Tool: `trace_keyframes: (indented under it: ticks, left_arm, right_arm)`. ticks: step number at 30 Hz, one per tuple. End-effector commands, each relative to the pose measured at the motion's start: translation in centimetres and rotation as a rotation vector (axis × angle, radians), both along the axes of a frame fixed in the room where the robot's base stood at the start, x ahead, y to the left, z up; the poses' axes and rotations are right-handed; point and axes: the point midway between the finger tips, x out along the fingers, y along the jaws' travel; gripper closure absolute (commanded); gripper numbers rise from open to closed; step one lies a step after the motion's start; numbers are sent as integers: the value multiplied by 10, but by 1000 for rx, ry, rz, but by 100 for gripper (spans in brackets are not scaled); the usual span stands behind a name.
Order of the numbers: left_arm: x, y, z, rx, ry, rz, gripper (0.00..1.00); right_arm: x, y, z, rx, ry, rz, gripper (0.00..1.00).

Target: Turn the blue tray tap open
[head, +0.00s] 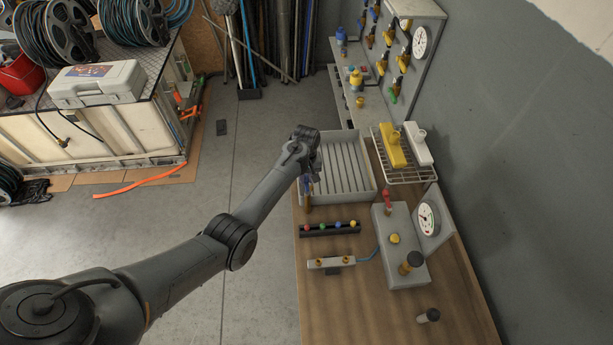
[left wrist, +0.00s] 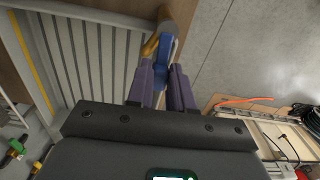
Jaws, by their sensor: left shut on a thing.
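The blue tap handle (left wrist: 165,48) shows in the left wrist view beside a brass body (left wrist: 149,46), at the edge of the grey ribbed tray (left wrist: 118,18). In the head view the tap (head: 307,201) is at the tray's near left corner, largely hidden by my gripper. My left gripper (left wrist: 162,76) is shut on the blue handle, with a purple finger on each side of it. In the head view the left gripper (head: 307,173) reaches down over the left edge of the tray (head: 348,170). My right gripper is in neither view.
A dark rack with coloured knobs (head: 330,228), a small manifold (head: 331,263) and a grey box with a gauge (head: 400,245) stand on the wooden bench (head: 340,310). A wire rack (head: 408,175) holds yellow and white items right of the tray.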

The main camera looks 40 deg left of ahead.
Motion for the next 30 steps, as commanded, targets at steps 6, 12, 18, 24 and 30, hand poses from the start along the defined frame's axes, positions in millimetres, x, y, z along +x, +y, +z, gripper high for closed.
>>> trace_keyframes:
  ticks: [6,12,18,24,30]
  left_arm:
    - [-4,3,3,1,1,122,100]
    - [-11,7,4,0,2,296,100]
    - [-18,9,3,0,2,487,100]
    - [-26,10,3,0,2,677,100]
    - [-34,10,2,0,2,868,100]
  right_arm:
    - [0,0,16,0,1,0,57]
    - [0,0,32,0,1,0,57]
    - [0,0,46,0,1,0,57]
    - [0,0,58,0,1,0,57]
    - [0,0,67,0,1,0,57]
